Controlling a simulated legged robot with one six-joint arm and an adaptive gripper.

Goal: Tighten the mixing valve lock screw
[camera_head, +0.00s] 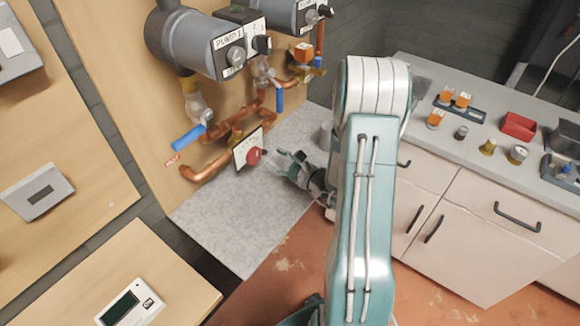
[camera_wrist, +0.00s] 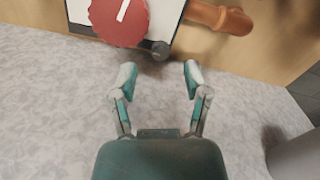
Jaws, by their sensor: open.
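The mixing valve has a round red knob (camera_head: 254,156) with a white mark, in front of a white plate (camera_head: 240,151) on the copper piping. In the wrist view the red knob (camera_wrist: 118,18) is at the top, cut off by the frame edge. A small dark lock screw (camera_wrist: 160,50) sits at the plate's lower edge, right of the knob; it also shows in the head view (camera_head: 265,151). My gripper (camera_head: 285,163) is open and empty, just right of the knob. In the wrist view my gripper (camera_wrist: 160,76) has its fingertips on either side of the screw's line, short of it.
A grey speckled counter (camera_head: 225,215) lies below, mostly clear. A blue-handled valve (camera_head: 189,137) and copper pipes (camera_wrist: 218,17) are near the knob. A grey cylinder (camera_wrist: 296,155) stands at lower right in the wrist view. A counter with small parts (camera_head: 480,170) is at right.

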